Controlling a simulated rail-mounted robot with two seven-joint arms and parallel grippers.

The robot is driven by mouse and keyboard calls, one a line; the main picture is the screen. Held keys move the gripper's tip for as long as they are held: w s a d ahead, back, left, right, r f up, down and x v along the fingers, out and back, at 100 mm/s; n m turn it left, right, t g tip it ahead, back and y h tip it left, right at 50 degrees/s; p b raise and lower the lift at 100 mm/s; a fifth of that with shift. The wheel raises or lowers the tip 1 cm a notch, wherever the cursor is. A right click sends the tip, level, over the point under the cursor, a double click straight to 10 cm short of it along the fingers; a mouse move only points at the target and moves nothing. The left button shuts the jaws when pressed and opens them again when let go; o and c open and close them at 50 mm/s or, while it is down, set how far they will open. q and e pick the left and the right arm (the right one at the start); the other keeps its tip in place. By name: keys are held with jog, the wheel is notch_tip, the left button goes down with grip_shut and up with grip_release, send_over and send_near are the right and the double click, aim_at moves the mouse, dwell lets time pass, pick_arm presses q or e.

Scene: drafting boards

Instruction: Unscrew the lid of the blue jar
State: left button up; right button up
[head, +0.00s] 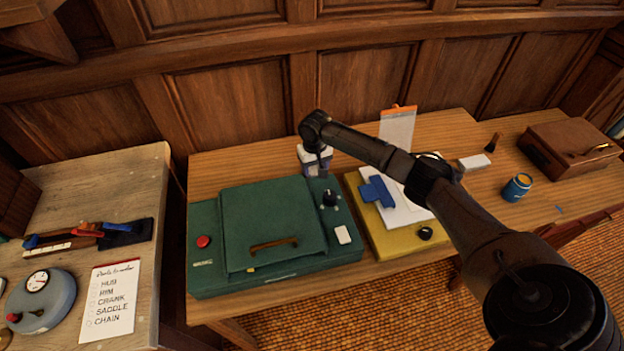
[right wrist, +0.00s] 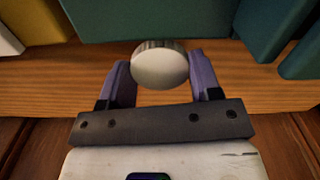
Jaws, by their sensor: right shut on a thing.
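My right gripper (head: 315,171) is behind the green case, low over the back edge of the table. In the right wrist view its purple fingers (right wrist: 160,62) are shut on a round, pale lid-like disc (right wrist: 159,68) with a ribbed silvery rim. Whether a jar body is under the disc is hidden in both views. I cannot tell whether that orange is a lid or contents. My left gripper is not in view.
The green case (head: 205,273) stands directly in front of the gripper. A yellow board (head: 388,243) with a clipboard and a blue clip is right of it. A brown box (head: 570,148) stands far right. Wooden wall panels (head: 366,78) close off the back.

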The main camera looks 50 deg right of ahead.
aim_at(311, 177)
jog(key=shift+w+a+f, duration=0.45)
jog(key=shift+a, duration=0.05)
jog(key=shift+f+b, duration=0.75)
jog(key=shift+f, duration=1.25)
jog(key=o, duration=1)
jog(key=shift+f, duration=0.1)
